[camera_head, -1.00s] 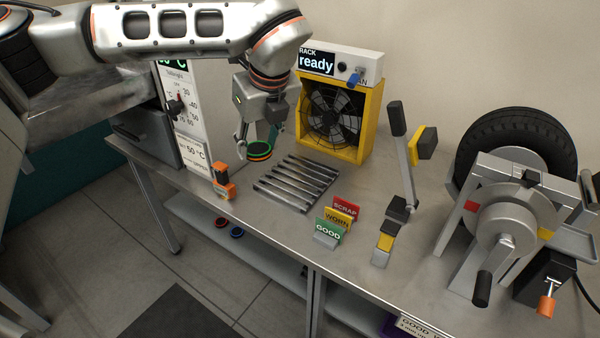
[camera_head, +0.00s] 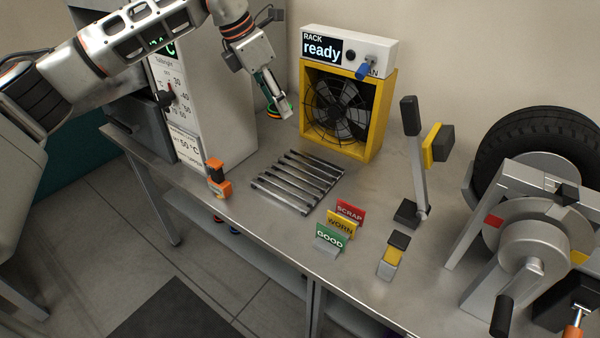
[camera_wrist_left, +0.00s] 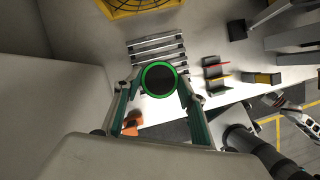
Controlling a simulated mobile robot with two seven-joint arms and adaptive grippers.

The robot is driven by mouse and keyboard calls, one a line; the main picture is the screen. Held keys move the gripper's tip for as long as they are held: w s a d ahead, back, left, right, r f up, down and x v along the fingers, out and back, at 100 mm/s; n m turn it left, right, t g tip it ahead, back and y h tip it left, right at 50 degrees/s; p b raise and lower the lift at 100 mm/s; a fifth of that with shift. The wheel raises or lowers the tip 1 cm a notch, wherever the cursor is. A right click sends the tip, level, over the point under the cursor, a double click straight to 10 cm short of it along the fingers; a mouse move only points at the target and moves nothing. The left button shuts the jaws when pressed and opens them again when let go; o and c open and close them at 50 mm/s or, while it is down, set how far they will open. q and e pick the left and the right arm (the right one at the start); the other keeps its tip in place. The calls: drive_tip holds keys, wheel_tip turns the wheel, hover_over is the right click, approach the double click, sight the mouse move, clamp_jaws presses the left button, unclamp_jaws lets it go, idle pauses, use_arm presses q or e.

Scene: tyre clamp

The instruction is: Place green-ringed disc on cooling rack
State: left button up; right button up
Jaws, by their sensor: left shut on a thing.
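My left gripper (camera_head: 276,104) is up behind the rack, beside the tall white oven-like unit. It is shut on the green-ringed disc (camera_wrist_left: 159,79), which shows dark-faced with a bright green rim between the fingertips in the left wrist view. In the head view the gripper mostly hides the disc; only a bit of its coloured edge shows. The cooling rack (camera_head: 297,181), several parallel metal bars, lies empty on the bench, in front of the gripper. In the left wrist view the rack (camera_wrist_left: 156,46) appears beyond the disc.
The yellow-framed fan (camera_head: 342,112) stands behind the rack under a box reading "RACK ready". An orange-black block (camera_head: 219,181) sits left of the rack. SCRAP, WORN and GOOD cards (camera_head: 340,225) stand to its right, then an upright lever (camera_head: 415,160) and a tyre clamp (camera_head: 525,220).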

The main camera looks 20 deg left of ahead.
use_arm(q)
drive_tip(key=shift+w+f, duration=0.1)
drive_tip(key=shift+f, duration=0.1)
drive_tip(key=b, duration=0.2)
hover_over(286, 176)
drive_tip(key=s+a, duration=0.1)
wheel_tip(286, 176, down, 14)
drive_tip(key=shift+a+f, duration=0.1)
drive_tip(key=shift+f, duration=0.55)
wheel_tip(286, 176, down, 4)
drive_tip(key=shift+f, duration=0.2)
drive_tip(key=shift+r, duration=0.1)
drive_tip(key=o, duration=1.1)
